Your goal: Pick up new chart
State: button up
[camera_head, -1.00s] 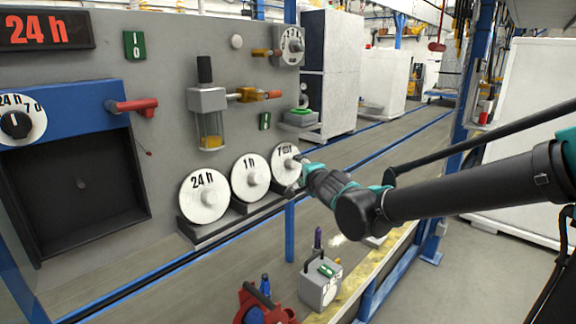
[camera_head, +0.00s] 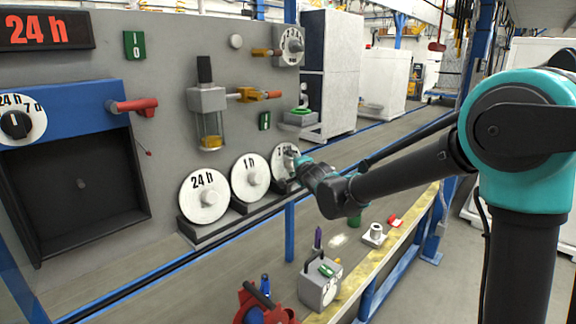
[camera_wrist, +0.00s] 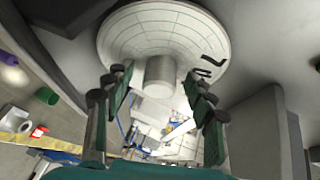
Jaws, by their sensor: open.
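Three white round charts with central knobs stand in a row on a dark ledge: the 24 h chart (camera_head: 190,206), the 1 h chart (camera_head: 240,187) and a third chart (camera_head: 282,153) at the right. My gripper (camera_head: 297,164) is at the third chart and covers part of its face and label. In the wrist view, the third chart's disc (camera_wrist: 135,32) fills the top and shows part of a black mark. My gripper (camera_wrist: 158,88) is open there, with its fingers on both sides of the grey knob (camera_wrist: 159,72). Gaps remain between fingers and knob.
A black open box (camera_head: 80,185) with a blue top and a dial (camera_head: 28,122) is at the left. A red handle (camera_head: 133,106) sticks out beside it. A red display (camera_head: 45,30) reads 24 h. A bench below holds a grey box (camera_head: 318,288) and a red reel (camera_head: 252,306).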

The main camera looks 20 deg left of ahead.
grip_shut()
dwell(0.4)
jog(key=shift+s+r, duration=0.3)
jog(key=shift+r, duration=0.05)
jog(key=s+d+r, duration=0.2)
jog(key=s+r, duration=0.4)
jog(key=s+d+r, duration=0.3)
jog(key=s+r, duration=0.3)
jog(key=s, duration=0.1)
jog(key=shift+s+d+r, duration=0.15)
jog(key=shift+s+d, duration=0.1)
jog(key=shift+d, duration=0.05)
dwell(0.9)
dwell(0.4)
